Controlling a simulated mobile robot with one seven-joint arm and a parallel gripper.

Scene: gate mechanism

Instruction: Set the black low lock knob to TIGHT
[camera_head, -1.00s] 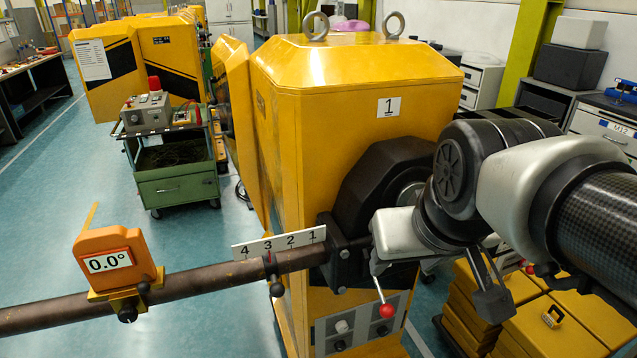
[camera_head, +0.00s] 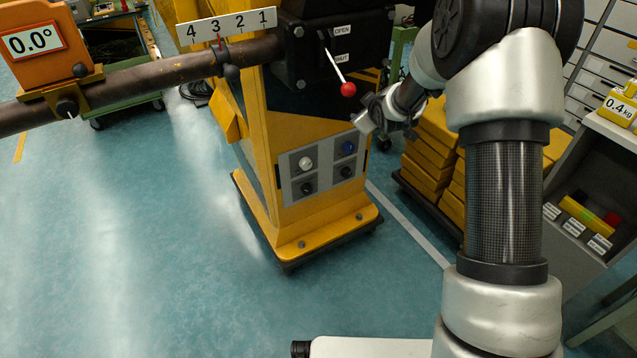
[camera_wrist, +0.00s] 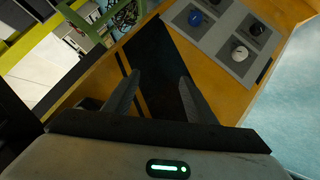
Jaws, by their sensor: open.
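A grey panel (camera_head: 326,187) on the front of the yellow machine carries a white knob (camera_head: 305,163) and a blue knob (camera_head: 348,147) above two black knobs, the left one (camera_head: 307,187) and the right one (camera_head: 346,171). Their labels are too small to read, so I cannot tell which black knob is the lock. In the wrist view the panel is at the upper right, with a black knob (camera_wrist: 257,28) beside the white one. My gripper (camera_wrist: 160,85) is open and empty. In the head view it is above and right of the panel, apart from the knobs.
A lever with a red ball (camera_head: 348,89) hangs above the panel, by OPEN and SHUT labels. A brown bar (camera_head: 150,74) extends left with an orange gauge (camera_head: 35,50) reading 0.0°. Stacked yellow blocks (camera_head: 428,160) stand at right. The floor at left is clear.

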